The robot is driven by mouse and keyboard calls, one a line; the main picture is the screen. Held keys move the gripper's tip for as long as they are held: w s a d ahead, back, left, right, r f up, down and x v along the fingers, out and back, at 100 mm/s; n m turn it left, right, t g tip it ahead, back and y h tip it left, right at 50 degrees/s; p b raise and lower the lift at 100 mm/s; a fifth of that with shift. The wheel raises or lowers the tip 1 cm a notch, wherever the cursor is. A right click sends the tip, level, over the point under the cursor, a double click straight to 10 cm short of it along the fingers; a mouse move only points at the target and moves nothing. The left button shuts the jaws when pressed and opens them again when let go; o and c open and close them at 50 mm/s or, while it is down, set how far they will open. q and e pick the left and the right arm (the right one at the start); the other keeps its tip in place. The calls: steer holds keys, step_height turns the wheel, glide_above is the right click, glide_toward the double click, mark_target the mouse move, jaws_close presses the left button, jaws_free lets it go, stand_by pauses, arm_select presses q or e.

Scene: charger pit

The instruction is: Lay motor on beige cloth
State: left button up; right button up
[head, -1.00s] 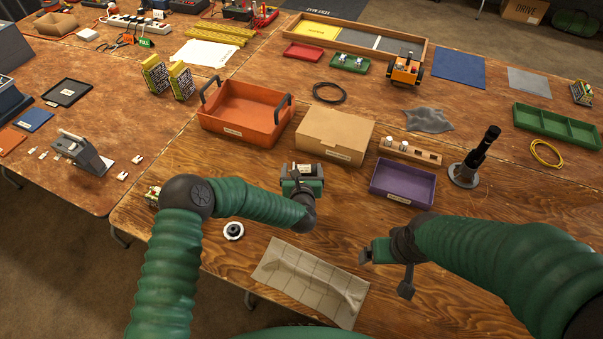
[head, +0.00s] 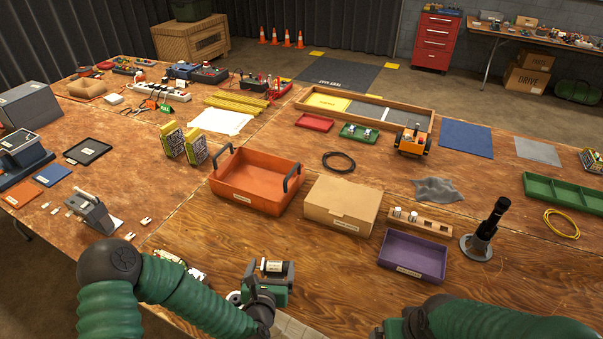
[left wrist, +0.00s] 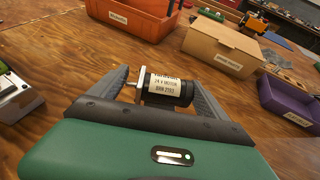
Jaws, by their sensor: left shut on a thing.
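The motor (head: 273,266) is a small black cylinder with a white label and a thin shaft. My left gripper (head: 272,270) is shut on it above the wooden table. The left wrist view shows the motor (left wrist: 166,88) lying crosswise between the two grey fingers, its label facing the camera. The beige cloth (head: 295,328) shows only as a strip at the bottom edge of the head view, just below and right of my left gripper; the rest is cut off. My right gripper (head: 385,330) is at the bottom edge, mostly cut off, so its jaws cannot be judged.
An orange tray (head: 232,200), a cardboard box (head: 340,205) and a purple tray (head: 412,256) stand beyond my left gripper. A dark upright tool on a round base (head: 484,235) is at the right. Table between cloth and boxes is clear.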

arm_select(q)
steer(key=s+a+r+m+g+h+p, duration=0.1)
steer(key=s+a+r+m+h+p, duration=0.1)
steer(key=s+a+m+h, duration=0.3)
steer(key=shift+s+a+r+g+h+p, duration=0.5)
steer(key=shift+s+a, duration=1.6)
steer(key=shift+s, duration=1.8)
